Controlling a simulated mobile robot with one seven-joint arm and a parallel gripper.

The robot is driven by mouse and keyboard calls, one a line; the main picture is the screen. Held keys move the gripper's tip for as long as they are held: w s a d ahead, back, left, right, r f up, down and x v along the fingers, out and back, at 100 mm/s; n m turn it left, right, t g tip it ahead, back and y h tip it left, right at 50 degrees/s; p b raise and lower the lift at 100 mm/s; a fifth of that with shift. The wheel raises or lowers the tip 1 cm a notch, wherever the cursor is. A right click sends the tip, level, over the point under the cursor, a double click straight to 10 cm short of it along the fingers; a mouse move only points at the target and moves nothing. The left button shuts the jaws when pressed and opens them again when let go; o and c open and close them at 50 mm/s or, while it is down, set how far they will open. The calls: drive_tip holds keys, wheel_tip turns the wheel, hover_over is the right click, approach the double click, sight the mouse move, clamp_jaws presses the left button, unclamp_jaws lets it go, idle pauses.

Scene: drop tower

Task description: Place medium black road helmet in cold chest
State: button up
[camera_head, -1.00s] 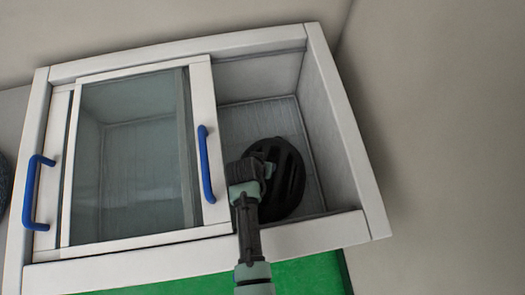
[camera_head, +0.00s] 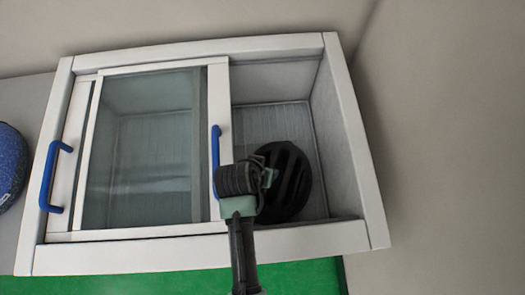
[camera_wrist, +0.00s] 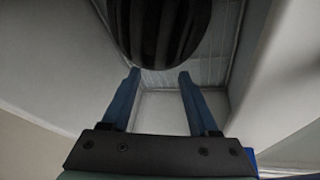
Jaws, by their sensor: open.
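The black road helmet (camera_head: 290,183) rests inside the open right part of the cold chest (camera_head: 343,130). It also shows at the top of the wrist view (camera_wrist: 160,30), beyond my fingertips. My gripper (camera_wrist: 160,72) is open, with nothing between its two blue fingers. In the head view my gripper (camera_head: 268,178) is at the helmet's left side, over the chest's opening, and hides part of the helmet. In the wrist view the helmet looks apart from the fingers. The chest has a white frame and a sliding glass lid (camera_head: 150,150) that covers its left part.
Two blue handles stand up from the lids, one at the left (camera_head: 50,178) and one just left of my gripper (camera_head: 215,160). A blue speckled helmet (camera_head: 10,165) lies on a grey surface left of the chest. A green front (camera_head: 180,278) is below the chest's near edge.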

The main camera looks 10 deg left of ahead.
drive_tip(key=w+a+r+t+y, duration=0.1)
drive_tip(key=w+r+t, duration=0.2)
drive_tip(key=w+r, duration=0.45)
drive_tip(key=w+a+r+t, duration=0.1)
drive_tip(key=w+r+t, duration=0.3)
drive_tip(key=r, duration=0.6)
drive_tip(key=w+d+r+t+y, duration=0.1)
drive_tip(key=w+r+t, duration=0.15)
drive_tip(key=r, duration=0.75)
drive_tip(key=w+r+t, duration=0.2)
drive_tip(key=w+r, duration=0.2)
drive_tip(key=r, duration=0.6)
drive_tip(key=s+d+r+t, duration=0.1)
drive_tip(key=s+r+t, duration=0.15)
drive_tip(key=r, duration=0.75)
drive_tip(key=s+d+r+t, duration=0.15)
drive_tip(key=r+t, duration=0.25)
drive_tip(key=r, duration=0.6)
drive_tip(key=s+r+t, duration=0.2)
drive_tip(key=s+r, duration=0.3)
drive_tip(key=r, duration=0.2)
drive_tip(key=s+r+n+t, duration=0.1)
drive_tip(key=s+r+t, duration=0.2)
drive_tip(key=s+r, duration=0.2)
wheel_tip(320, 180, up, 3)
drive_tip(key=shift+s+d+f, duration=0.1)
drive_tip(key=shift+s+d, duration=0.2)
drive_tip(key=shift+d, duration=0.1)
drive_tip(key=shift+c, duration=0.9)
drive_tip(key=shift+f, duration=0.1)
